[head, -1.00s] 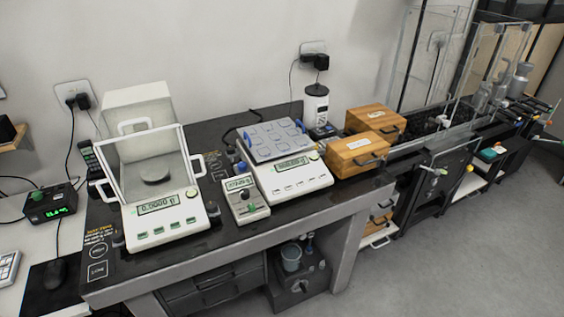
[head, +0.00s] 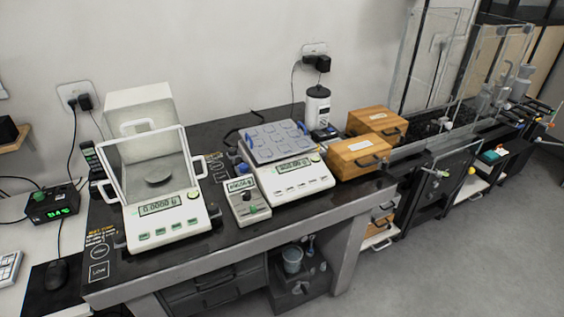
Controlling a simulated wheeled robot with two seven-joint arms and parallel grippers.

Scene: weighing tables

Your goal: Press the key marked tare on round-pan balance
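The round-pan balance (head: 168,226) stands at the left of the black-topped table in the head view. It has a clear draft shield with a white frame (head: 187,152) and a small round grey pan (head: 158,175) inside. Its display (head: 159,206) reads about 0.0000 g. A row of several small green keys (head: 161,233) runs along its front, and a round green-yellow button (head: 193,194) sits beside the display. The key markings are too small to read. Neither of my grippers shows in the head view.
A second balance (head: 303,182) with a blue-grey slotted top stands to the right, with a small grey meter (head: 246,206) between them. Wooden boxes (head: 359,157) and a white cylindrical device (head: 317,107) stand further right. The table's front edge (head: 240,246) is clear.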

